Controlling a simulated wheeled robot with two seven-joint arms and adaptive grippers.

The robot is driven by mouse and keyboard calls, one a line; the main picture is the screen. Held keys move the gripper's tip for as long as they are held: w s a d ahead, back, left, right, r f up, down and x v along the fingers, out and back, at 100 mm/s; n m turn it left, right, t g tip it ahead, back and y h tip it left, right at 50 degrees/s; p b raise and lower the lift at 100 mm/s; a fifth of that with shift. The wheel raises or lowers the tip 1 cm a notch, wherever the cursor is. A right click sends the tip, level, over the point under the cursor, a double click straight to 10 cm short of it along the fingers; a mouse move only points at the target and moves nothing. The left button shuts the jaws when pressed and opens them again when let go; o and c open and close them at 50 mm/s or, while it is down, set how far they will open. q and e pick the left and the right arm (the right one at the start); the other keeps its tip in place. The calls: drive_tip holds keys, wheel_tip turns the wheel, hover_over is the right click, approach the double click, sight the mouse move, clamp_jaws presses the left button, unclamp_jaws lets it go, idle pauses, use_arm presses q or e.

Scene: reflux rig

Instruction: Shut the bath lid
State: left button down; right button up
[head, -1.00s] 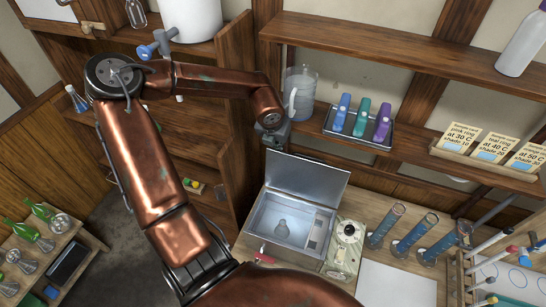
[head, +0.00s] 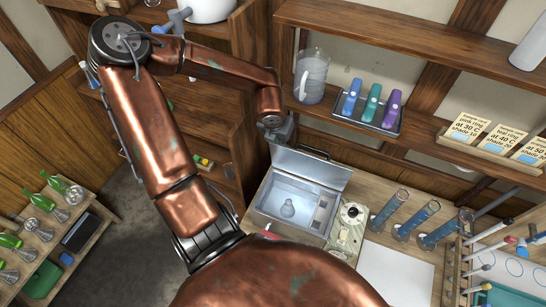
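My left arm reaches over from the left. My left gripper (head: 281,136) points down at the lid's upper left corner, at or just behind its edge. I cannot tell whether it touches the lid, and its fingers are too small and dark to read. My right gripper is not in view.
A dial unit (head: 350,218) stands right of the bath, then several blue-filled cylinders (head: 386,210). A shelf above holds a jug (head: 311,76) and a tray (head: 368,121) with three coloured bottles, close to my gripper. A white sheet (head: 396,272) lies on the bench.

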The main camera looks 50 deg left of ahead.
use_arm(q)
drive_tip(key=shift+s+d+f, duration=0.15)
drive_tip(key=shift+s+d, duration=0.25)
drive_tip(key=shift+s, duration=0.3)
drive_tip(key=p+v, duration=0.6)
drive_tip(key=v, duration=0.2)
drive_tip(key=shift+s+d, duration=0.25)
drive_tip(key=shift+s, duration=0.25)
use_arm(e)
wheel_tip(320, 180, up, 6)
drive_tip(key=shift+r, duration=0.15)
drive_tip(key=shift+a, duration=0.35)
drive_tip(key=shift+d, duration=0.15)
